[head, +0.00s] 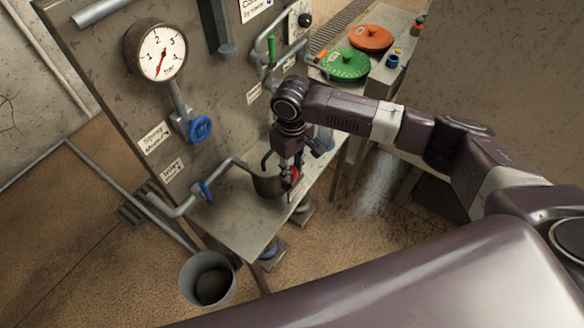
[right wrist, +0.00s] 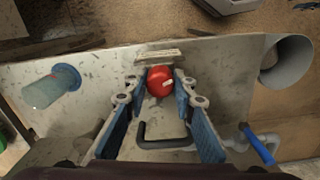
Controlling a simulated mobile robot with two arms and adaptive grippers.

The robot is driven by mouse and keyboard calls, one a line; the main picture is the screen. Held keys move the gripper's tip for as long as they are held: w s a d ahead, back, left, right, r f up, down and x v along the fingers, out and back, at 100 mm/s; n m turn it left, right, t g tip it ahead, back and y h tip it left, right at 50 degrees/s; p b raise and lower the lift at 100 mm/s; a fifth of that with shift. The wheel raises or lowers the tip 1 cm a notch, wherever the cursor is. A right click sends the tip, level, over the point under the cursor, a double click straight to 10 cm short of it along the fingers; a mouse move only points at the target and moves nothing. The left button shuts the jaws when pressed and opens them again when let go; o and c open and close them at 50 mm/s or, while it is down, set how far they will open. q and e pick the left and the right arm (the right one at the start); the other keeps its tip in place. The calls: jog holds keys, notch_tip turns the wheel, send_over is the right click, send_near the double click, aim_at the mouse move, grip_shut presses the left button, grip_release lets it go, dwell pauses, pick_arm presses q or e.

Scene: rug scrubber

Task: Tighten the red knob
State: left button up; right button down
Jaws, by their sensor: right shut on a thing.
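The red knob (head: 294,174) shows as a small patch beside the dark metal cup-like housing (head: 268,183) on the metal ledge. In the right wrist view the knob (right wrist: 159,81) is round with a pale mark on its right side. My right gripper (head: 291,168) comes down onto it from above. In the right wrist view the right gripper's two blue-padded fingers (right wrist: 163,84) close on either side of the knob. My left gripper is in neither view.
A black bent handle (right wrist: 165,141) lies close to the fingers. A gauge (head: 159,52), blue valve (head: 200,128) and pipes are on the panel. A grey bucket (head: 186,277) stands below. Green (head: 345,64) and orange (head: 371,38) discs lie behind.

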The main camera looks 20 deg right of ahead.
aim_at(292, 170)
jog(key=shift+r+n+p, duration=0.25)
jog(key=shift+n+p, duration=0.45)
jog(key=shift+p, duration=0.05)
jog(key=shift+f+n+p, duration=0.1)
jog(key=shift+n+p, duration=0.4)
jog(key=shift+n, duration=0.4)
jog(key=shift+f+n, duration=0.1)
jog(key=shift+n, duration=0.4)
jog(key=c, duration=1.6)
grip_release()
notch_tip(292, 170, up, 12)
